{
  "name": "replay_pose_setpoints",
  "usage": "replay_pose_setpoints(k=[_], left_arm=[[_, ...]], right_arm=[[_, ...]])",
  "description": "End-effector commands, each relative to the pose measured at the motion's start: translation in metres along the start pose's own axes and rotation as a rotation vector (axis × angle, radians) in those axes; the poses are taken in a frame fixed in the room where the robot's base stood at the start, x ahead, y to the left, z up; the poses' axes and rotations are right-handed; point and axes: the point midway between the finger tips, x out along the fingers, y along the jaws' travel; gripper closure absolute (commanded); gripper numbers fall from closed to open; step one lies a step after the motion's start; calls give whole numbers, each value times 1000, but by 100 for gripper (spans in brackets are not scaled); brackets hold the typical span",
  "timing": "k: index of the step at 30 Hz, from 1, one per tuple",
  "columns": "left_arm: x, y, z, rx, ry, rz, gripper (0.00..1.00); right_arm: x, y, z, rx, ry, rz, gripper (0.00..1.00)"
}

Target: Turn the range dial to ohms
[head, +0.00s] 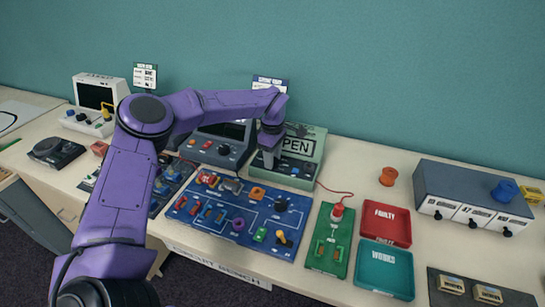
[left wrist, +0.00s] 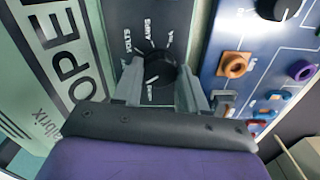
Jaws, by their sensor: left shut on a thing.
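The green meter (head: 316,147) stands at the back of the bench, its display reading "OPEN"; the display also shows in the left wrist view (left wrist: 60,50). A pale mark shows on the dial's near side, towards a small label. My left gripper (head: 269,160) reaches down onto the meter's front. In the left wrist view its two grey fingers (left wrist: 160,86) are shut on the dial, one each side. My right gripper is not in view.
A blue circuit board (head: 228,238) with several coloured parts lies just in front of the meter. A dark-screened instrument (head: 224,150) stands left of it. A green board (head: 325,255), red tray (head: 385,240) and teal tray (head: 385,287) lie to the right.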

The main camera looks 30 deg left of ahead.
Motion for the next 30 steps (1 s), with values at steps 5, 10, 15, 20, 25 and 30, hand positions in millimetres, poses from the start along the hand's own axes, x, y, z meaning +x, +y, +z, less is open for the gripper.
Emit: replay_pose_setpoints(k=[5,10,15,20,25,30], left_arm=[[0,0,0,0,0,1,36],[0,0,0,1,0,1,33],[-3,0,0,0,0,2,33],[-30,1,0,0,-1,7,33],[-72,1,0,-1,1,6,33],[-99,1,0,0,0,2,33]], right_arm=[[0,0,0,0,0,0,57],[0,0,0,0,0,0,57],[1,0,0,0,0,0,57],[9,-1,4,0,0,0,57],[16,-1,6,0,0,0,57],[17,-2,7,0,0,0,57]])
